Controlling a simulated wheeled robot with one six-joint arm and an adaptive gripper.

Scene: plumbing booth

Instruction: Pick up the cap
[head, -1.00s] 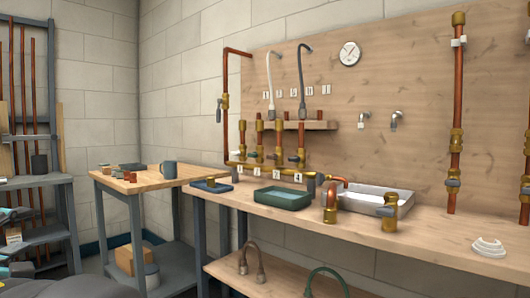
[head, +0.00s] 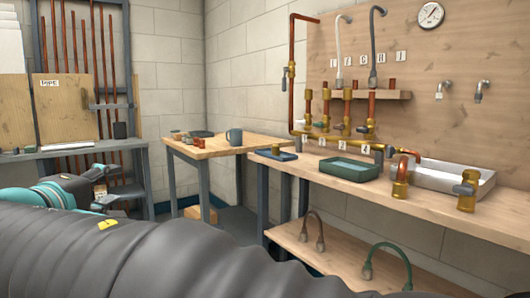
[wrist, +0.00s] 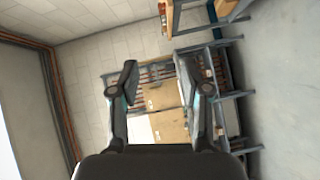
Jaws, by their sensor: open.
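I cannot tell for sure which thing is the cap. A small brass-coloured piece (head: 276,150) stands at the blue tray (head: 285,157) on the left end of the long workbench; it is too small to make out. Several small pieces (head: 178,137) lie on the wooden side table (head: 222,148), also too small to name. My gripper (wrist: 157,78) shows in the wrist view with its two fingers wide apart and nothing between them. It faces a distant rack with boards, far from both benches. My dark arm fills the lower left of the head view.
A green tray (head: 349,169), a white basin (head: 440,178) and brass pipe fittings (head: 400,178) stand on the workbench (head: 350,191). Copper pipes rise along the back panel (head: 420,90). Bare floor shows right in the wrist view (wrist: 280,80).

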